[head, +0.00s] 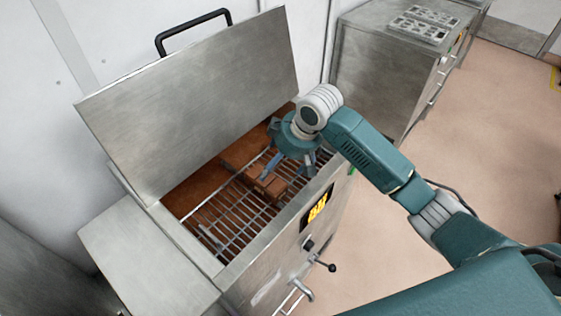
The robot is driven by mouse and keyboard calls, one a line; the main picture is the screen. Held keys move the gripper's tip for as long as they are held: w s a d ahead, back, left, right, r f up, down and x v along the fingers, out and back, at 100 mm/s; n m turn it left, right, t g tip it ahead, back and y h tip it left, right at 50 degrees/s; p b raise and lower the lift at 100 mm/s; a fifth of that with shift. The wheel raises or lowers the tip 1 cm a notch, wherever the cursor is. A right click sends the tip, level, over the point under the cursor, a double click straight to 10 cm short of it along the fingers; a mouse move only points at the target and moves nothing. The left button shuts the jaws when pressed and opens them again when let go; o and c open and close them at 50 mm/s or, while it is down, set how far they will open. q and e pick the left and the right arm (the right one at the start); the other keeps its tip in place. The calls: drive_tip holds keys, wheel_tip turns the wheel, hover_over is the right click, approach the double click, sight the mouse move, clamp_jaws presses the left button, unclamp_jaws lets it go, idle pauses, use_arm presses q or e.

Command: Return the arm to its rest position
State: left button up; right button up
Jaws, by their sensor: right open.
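My right arm reaches in from the lower right over a steel tank with its lid raised. My right gripper (290,165) points down into the tank opening, its fingers spread apart. A brown block (266,184) rests on the wire rack (225,215) inside the tank, just below the fingers. I cannot tell whether a finger touches it. The gripper and wrist hide part of the rack's right end. My left gripper is not in view.
The open lid (200,100) stands up behind the rack. A steel cabinet (385,75) carrying metal moulds (425,24) stands at the back right. The floor (490,130) at right is clear.

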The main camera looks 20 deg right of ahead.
drive_tip(key=shift+s+d+r, duration=0.1)
drive_tip(key=shift+s+r, duration=0.05)
drive_tip(key=shift+r, duration=0.3)
